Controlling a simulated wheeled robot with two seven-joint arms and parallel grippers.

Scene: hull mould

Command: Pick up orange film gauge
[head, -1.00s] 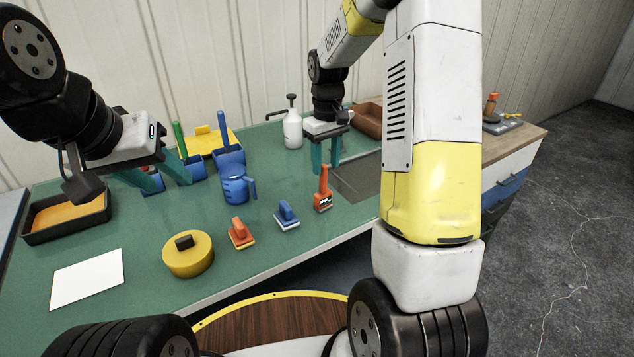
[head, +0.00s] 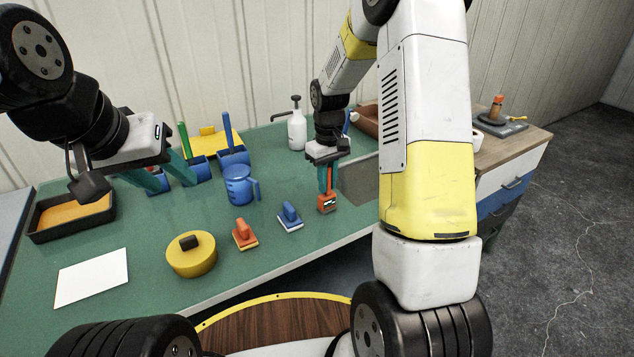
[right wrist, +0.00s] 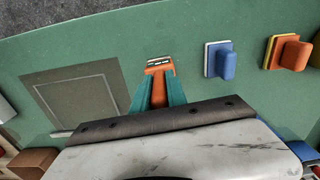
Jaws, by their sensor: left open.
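The orange film gauge (head: 327,203) stands upright on the green table, with its small display at the base and its handle pointing up. It also shows in the right wrist view (right wrist: 159,67). My right gripper (head: 328,186) is directly above it, pointing down, with teal fingers on either side of the handle. In the right wrist view, the fingers (right wrist: 159,90) flank the handle closely. I cannot tell whether they press on it. My left gripper (head: 170,182) is open and empty over the left part of the table; its fingers are partly hidden.
A blue block tool (head: 289,217) and an orange one (head: 245,234) lie left of the gauge, then a yellow round tub (head: 190,258). A blue jug (head: 238,185) and white pump bottle (head: 297,130) stand behind.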

